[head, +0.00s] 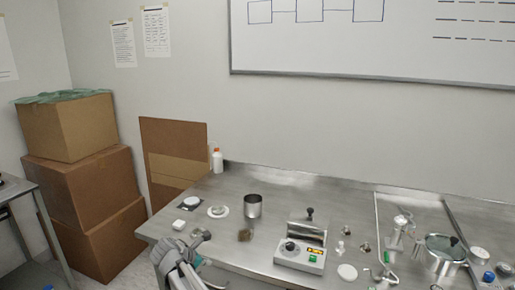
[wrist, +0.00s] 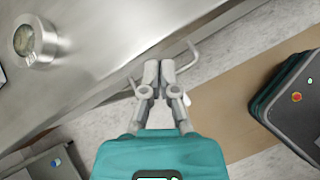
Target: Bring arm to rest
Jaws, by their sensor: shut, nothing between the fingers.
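My gripper (wrist: 160,72) is at the middle of the wrist view, its two grey fingers together with nothing between them. Behind the fingertips a thin bent grey rod shows, apparently part of something beyond. The gripper's teal body fills the bottom of that view. In the head view my grey arm (head: 178,262) is folded at the front left edge of the steel bench (head: 230,183); the fingers cannot be made out clearly there. The gripper is near the bench edge, holding nothing.
The bench carries a metal beaker (head: 253,206), a control box (head: 300,256), a white bottle (head: 217,160) and a lidded steel vessel (head: 444,254). A round metal fitting (wrist: 37,40) lies on the steel surface. Stacked cardboard boxes (head: 85,185) stand left. Floor (wrist: 225,70) shows beyond the edge.

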